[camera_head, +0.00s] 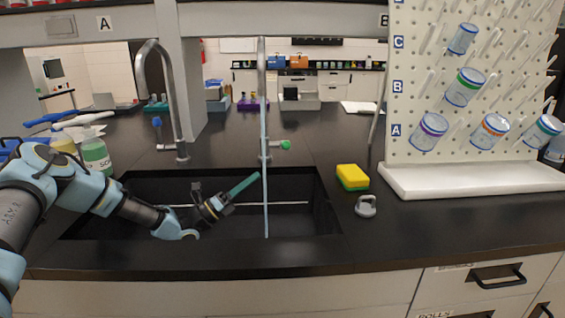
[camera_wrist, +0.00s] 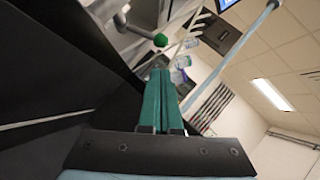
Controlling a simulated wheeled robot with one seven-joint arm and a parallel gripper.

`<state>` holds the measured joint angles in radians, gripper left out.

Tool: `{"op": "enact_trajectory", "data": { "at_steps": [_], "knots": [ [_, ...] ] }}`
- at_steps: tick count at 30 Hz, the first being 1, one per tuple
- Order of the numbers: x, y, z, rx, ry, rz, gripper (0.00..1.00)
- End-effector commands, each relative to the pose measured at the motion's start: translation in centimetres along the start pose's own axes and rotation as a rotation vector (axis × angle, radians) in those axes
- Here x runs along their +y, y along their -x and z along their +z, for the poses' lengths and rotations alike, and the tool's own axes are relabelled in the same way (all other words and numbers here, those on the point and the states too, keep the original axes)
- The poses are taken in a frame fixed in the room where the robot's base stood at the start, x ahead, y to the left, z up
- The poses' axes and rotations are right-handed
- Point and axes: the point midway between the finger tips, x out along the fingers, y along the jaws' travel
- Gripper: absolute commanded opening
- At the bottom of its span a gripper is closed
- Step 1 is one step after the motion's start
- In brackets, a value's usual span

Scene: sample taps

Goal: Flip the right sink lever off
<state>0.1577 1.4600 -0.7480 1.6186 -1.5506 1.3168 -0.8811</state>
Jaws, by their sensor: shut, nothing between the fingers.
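The right sink tap (camera_head: 262,85) stands behind the black sink, seen nearly edge-on. Its lever ends in a green knob (camera_head: 286,145) pointing right; the green knob also shows in the wrist view (camera_wrist: 160,40), just beyond my fingertips. A thin pale-blue stream of water (camera_head: 266,205) runs down from this tap into the sink. My gripper (camera_head: 256,176) has green fingers, shut and empty, over the sink. In the head view its tips are left of the stream, lower than the knob and apart from it. The shut fingers also fill the middle of the wrist view (camera_wrist: 158,74).
The left tap (camera_head: 180,110) has a blue-knobbed lever (camera_head: 157,122). A yellow sponge (camera_head: 352,177) and a grey stopper-like object (camera_head: 366,206) lie right of the sink. A white pegboard (camera_head: 400,130) with beakers stands further right. Bottles (camera_head: 96,155) stand at left near my arm.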

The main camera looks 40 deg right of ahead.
Motion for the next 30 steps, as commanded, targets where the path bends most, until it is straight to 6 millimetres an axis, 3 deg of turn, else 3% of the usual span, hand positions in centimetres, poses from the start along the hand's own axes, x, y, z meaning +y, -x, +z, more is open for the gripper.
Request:
{"op": "enact_trajectory", "data": {
  "at_steps": [8, 21, 30],
  "knots": [
    [-0.1, -0.9, 0.1, 0.002, -0.001, -0.001, 0.0],
    [-0.2, -8.1, 0.1, 0.003, -0.001, -0.002, 0.0],
    [0.0, -10.0, 0.0, 0.002, -0.001, 0.0, 0.0]
  ]
}}
